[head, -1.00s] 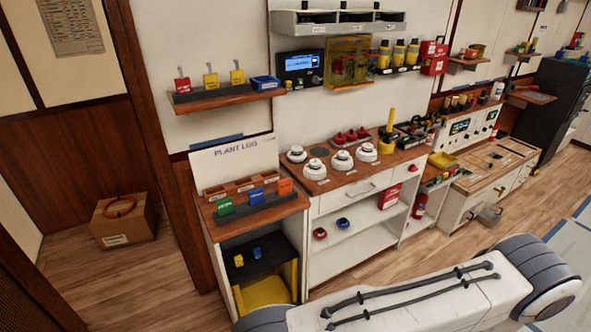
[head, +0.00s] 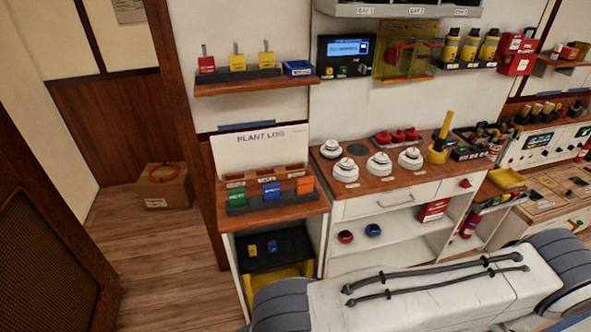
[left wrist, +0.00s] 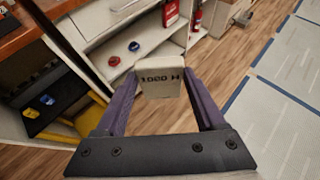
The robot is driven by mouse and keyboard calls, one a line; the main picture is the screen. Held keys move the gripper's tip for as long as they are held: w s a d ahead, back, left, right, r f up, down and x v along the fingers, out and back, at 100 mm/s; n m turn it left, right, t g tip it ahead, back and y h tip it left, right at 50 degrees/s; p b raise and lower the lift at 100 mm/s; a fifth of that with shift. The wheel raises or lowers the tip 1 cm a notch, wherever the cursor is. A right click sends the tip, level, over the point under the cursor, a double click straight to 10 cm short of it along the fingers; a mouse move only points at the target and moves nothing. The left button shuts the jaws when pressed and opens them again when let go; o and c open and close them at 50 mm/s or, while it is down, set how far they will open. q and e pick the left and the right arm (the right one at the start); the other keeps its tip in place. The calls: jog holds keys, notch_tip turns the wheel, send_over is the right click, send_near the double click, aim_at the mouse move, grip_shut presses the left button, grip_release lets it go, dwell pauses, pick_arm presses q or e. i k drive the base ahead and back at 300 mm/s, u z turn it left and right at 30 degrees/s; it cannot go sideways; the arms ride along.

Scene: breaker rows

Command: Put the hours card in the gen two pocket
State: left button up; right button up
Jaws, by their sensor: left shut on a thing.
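My left gripper (left wrist: 163,76) is shut on a pale block-like card (left wrist: 160,88) printed "1000 H", held between its two purple fingers in the left wrist view. The plant log board (head: 262,149) stands at the back of the small wooden counter in the head view. A row of three wooden pockets (head: 267,177) sits before it. Their small labels are too small to read, so I cannot tell which is gen two. A black rack (head: 272,203) in front holds green, blue and orange cards. My left gripper is outside the head view. My right gripper is in neither view.
A shelf (head: 250,87) with red and yellow tags hangs above the counter. White domed detectors (head: 379,164) stand on the counter to the right. Below are open shelves with red (head: 345,236) and blue (head: 373,230) round items. A cardboard box (head: 165,187) stands on the floor at left.

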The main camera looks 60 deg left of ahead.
aim_at(294, 172)
jog(key=u, duration=1.25)
